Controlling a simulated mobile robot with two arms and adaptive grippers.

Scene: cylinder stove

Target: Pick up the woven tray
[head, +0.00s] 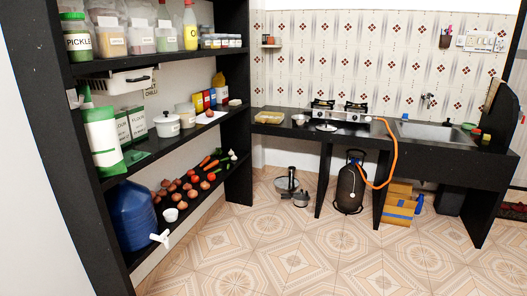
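A shallow tan tray (268,117) lies flat at the left end of the black counter (345,133), beside a small metal bowl (299,119). It looks like the woven tray, but its weave is too small to make out. Neither of my grippers is in view, and nothing is seen touching the tray.
A black shelf rack (140,150) with jars, boxes and vegetables stands along the left. A gas stove (341,112) and a sink (430,131) are on the counter. A gas cylinder (350,185) with an orange hose stands below. The tiled floor (310,250) in front is clear.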

